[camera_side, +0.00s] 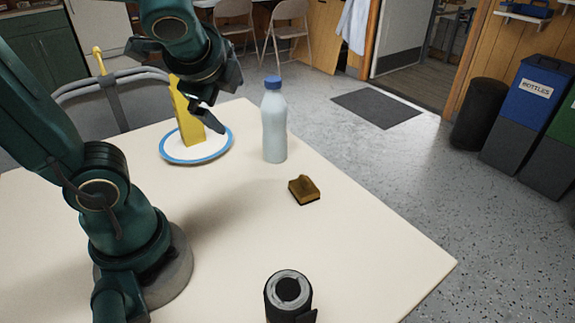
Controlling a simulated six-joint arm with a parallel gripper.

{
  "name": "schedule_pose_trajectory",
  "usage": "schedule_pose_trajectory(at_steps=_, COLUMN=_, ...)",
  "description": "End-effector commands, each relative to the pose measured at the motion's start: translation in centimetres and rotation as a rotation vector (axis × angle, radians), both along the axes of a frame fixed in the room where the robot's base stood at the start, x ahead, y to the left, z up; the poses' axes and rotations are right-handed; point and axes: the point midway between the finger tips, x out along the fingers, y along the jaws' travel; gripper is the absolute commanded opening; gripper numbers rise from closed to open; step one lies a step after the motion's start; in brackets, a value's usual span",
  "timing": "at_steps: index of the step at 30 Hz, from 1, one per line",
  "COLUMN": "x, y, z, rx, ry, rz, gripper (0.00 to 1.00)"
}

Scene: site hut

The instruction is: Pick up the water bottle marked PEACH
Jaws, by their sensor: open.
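The white plate with a blue rim (218,150) lies left of the bottle. A small brown block (304,189) lies in front of the bottle. A black cylindrical container (288,297) stands near the front. The cream table (370,250) is clear at right, with its edge close by.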

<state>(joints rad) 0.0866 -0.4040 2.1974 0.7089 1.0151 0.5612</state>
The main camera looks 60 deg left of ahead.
Motion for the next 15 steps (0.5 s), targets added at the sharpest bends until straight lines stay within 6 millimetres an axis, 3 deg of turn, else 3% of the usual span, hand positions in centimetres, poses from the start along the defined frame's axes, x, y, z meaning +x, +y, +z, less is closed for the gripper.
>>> schedule_pose_trajectory(at_steps=3, x=2.5, y=2.2, z=0.3, rx=0.296, ry=0.154, rz=-0.250, gripper=1.00)
schedule_pose_trajectory(at_steps=6, x=4.4, y=3.2, z=0.8, rx=0.497, ry=0.261, rz=-0.421, gripper=1.00)
schedule_pose_trajectory(at_steps=15, x=9.3, y=3.7, z=1.7, rx=0.949, ry=0.521, rz=-0.811, gripper=1.00)
